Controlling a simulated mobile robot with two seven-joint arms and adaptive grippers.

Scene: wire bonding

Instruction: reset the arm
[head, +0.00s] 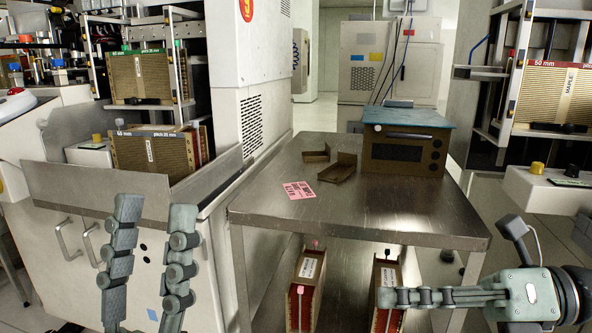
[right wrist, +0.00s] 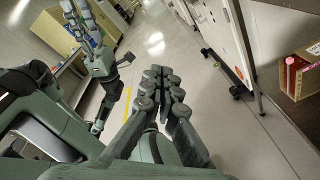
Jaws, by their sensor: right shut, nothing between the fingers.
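My left gripper (head: 155,208) is at the lower left of the head view, in front of the white machine. Its two jointed fingers point up and stand apart, with nothing between them. My right gripper (head: 384,297) reaches in from the right, beside the steel cart's lower level. Its fingers lie together, pointing left, and overlap a magazine box in the picture. In the right wrist view its fingers (right wrist: 165,73) are closed on each other above the bare floor. My left gripper's fingers (right wrist: 82,18) also show there at the upper left.
The steel cart (head: 400,213) carries a brown oven-like box (head: 403,156), small brown brackets (head: 338,172) and a pink card (head: 299,190). Two magazine boxes (head: 306,286) (head: 386,274) stand below. Machines with slotted magazines (head: 158,157) (head: 555,92) flank the cart.

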